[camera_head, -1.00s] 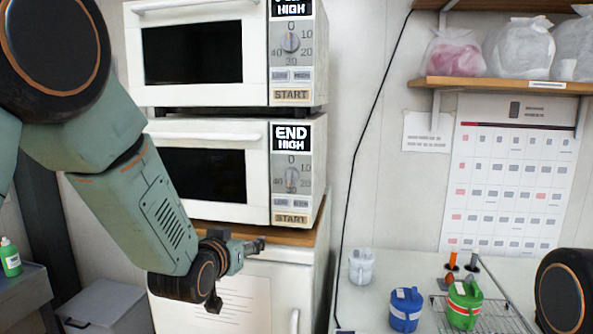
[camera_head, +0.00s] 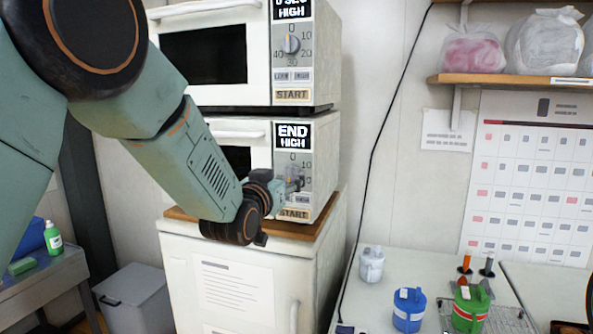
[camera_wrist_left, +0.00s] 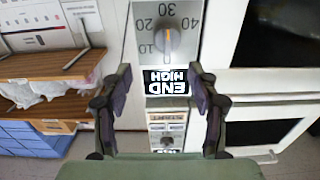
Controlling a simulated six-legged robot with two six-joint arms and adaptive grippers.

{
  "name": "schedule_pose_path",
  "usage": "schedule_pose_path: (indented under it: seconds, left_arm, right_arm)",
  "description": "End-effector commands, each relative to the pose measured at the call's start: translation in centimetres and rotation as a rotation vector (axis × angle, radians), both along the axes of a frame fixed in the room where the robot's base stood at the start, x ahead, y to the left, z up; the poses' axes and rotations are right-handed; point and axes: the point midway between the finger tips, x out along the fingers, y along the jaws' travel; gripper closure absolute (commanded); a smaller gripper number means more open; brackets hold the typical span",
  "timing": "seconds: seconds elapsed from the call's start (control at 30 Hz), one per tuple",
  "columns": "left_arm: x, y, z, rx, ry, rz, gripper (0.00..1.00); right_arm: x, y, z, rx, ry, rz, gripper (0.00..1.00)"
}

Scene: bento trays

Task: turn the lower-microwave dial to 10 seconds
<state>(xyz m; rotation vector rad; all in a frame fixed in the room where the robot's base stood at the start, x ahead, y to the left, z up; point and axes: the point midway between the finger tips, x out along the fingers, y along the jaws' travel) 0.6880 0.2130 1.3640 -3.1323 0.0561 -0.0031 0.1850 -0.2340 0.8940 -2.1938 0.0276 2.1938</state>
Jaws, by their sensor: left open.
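The lower microwave (camera_head: 325,150) is white, with an END HIGH display (camera_head: 293,136) on its right-hand panel. Its grey dial is mostly hidden behind my left gripper (camera_head: 292,184) in the head view. In the left wrist view, which is upside down, the dial (camera_wrist_left: 168,40) shows among the numbers 10 to 40, its grip roughly vertical; the exact setting cannot be read. My left gripper (camera_wrist_left: 162,82) is open and empty, its fingers spread on either side of the panel's line. Whether it touches the panel cannot be told. My right gripper is not in view.
The upper microwave (camera_head: 326,55), with its own similar dial (camera_head: 291,44), stands above. A wooden board (camera_head: 322,220) on a white cabinet (camera_head: 325,270) supports the lower one. A black cable (camera_head: 372,160) runs down the wall. Blue and green jugs stand on the right counter.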

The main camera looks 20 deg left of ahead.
Motion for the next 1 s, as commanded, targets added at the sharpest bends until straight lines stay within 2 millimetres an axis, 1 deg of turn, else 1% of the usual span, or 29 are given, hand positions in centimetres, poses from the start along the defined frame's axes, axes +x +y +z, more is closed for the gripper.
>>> schedule_pose_path:
  seconds: [0.3,0.5,0.7,0.97,1.0]
  left_arm:
    - [4.2,0.1,0.1,-0.001,0.002,0.002,0.4]
    - [6.2,-0.1,0.0,-0.001,0.002,0.001,0.4]
    - [7.0,-0.2,0.0,-0.002,0.002,0.002,0.4]
    - [7.0,-0.4,-0.1,-0.001,0.003,0.002,0.4]
    - [7.0,-0.4,-0.1,-0.001,0.002,0.002,0.42]
  right_arm:
    - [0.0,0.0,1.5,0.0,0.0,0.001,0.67]
    - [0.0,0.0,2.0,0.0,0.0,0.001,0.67]
    - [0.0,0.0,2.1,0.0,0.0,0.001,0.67]
    - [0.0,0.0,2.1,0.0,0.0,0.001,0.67]
    - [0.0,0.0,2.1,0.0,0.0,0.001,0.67]
